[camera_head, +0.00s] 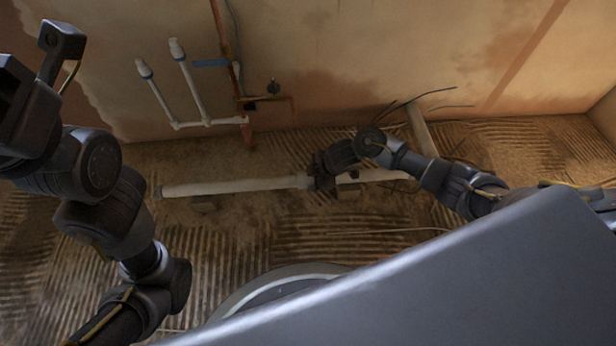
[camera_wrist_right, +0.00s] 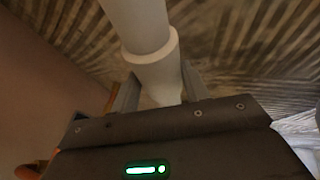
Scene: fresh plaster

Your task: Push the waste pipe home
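A long pale waste pipe (camera_head: 235,187) lies low along the floor near the foot of the wall. A thicker collar on it (camera_wrist_right: 152,48) shows in the right wrist view. A pale pipe length (camera_head: 385,176) also shows to the right of my right gripper. My right gripper (camera_head: 318,178) is at the pipe; in the wrist view its fingers (camera_wrist_right: 160,88) lie against both sides just beside the collar. The gripper body hides the pipe there, so I cannot tell how the parts meet. My left gripper (camera_head: 40,62) is raised at the upper left, away from the pipe, partly cut off.
Two upright white pipes (camera_head: 190,85) and a copper-coloured pipe (camera_head: 222,45) run on the wall behind. Loose dark cables (camera_head: 425,97) stick out right of my right gripper. The ridged floor in front looks mostly clear.

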